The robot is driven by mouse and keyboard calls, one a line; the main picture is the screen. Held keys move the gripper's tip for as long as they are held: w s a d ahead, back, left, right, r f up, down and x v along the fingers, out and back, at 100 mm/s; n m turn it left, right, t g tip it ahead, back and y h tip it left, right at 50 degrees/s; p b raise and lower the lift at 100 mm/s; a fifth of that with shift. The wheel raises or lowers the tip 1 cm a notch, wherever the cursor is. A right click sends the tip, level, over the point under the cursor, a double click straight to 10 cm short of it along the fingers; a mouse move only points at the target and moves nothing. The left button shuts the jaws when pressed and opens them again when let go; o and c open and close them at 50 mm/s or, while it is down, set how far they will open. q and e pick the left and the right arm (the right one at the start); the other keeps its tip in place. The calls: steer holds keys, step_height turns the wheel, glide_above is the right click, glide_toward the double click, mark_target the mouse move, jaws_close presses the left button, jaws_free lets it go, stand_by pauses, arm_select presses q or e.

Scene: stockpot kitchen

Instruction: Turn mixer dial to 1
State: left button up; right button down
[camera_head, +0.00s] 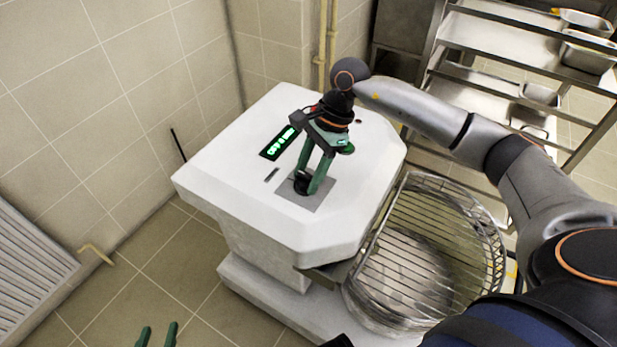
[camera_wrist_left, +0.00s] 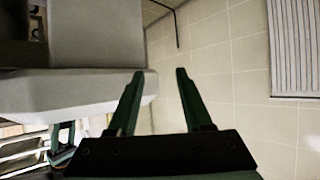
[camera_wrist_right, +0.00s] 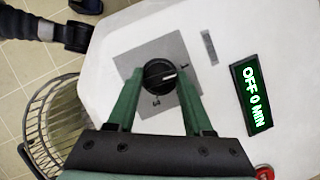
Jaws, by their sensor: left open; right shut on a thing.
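The mixer dial (camera_wrist_right: 159,75) is a round black knob on a grey square plate (camera_wrist_right: 150,50) on the mixer's white top. Its white pointer mark points right in the right wrist view, toward the display side. Several small markings ring it, some hidden by my fingers. My right gripper (camera_wrist_right: 160,77) has a finger on each side of the dial and is shut on it. In the head view my right gripper (camera_head: 308,187) reaches down over the dial (camera_head: 301,183) and partly hides it. My left gripper (camera_head: 157,335) is open and empty, low beside the mixer; it also shows in the left wrist view (camera_wrist_left: 160,72).
The mixer (camera_head: 240,180) has a green-lit display (camera_wrist_right: 251,95) reading "OFF 0 MIN". A red button (camera_wrist_right: 264,172) lies near it. A wire-guarded bowl (camera_head: 420,265) stands at the mixer's right. Steel shelves (camera_head: 500,70) stand behind. Tiled floor (camera_head: 150,290) is open at front left.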

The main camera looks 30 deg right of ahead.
arm_select(q)
steer(key=shift+t+h, duration=0.3)
steer(key=shift+t, duration=0.6)
steer(key=shift+w+d+r, duration=0.1)
steer(key=shift+w+r, duration=0.3)
steer(key=shift+r, duration=0.35)
steer(key=shift+w+a+r, duration=0.1)
steer(key=shift+w+r, duration=0.25)
steer(key=shift+r, duration=0.35)
steer(key=shift+w+d+r, duration=0.1)
steer(key=shift+w+r, duration=0.3)
steer(key=shift+r, duration=0.35)
arm_select(e)
steer(key=shift+n, duration=0.6)
steer(key=shift+c, duration=1.5)
jaws_free()
steer(key=shift+g, duration=0.3)
steer(key=shift+r, duration=0.1)
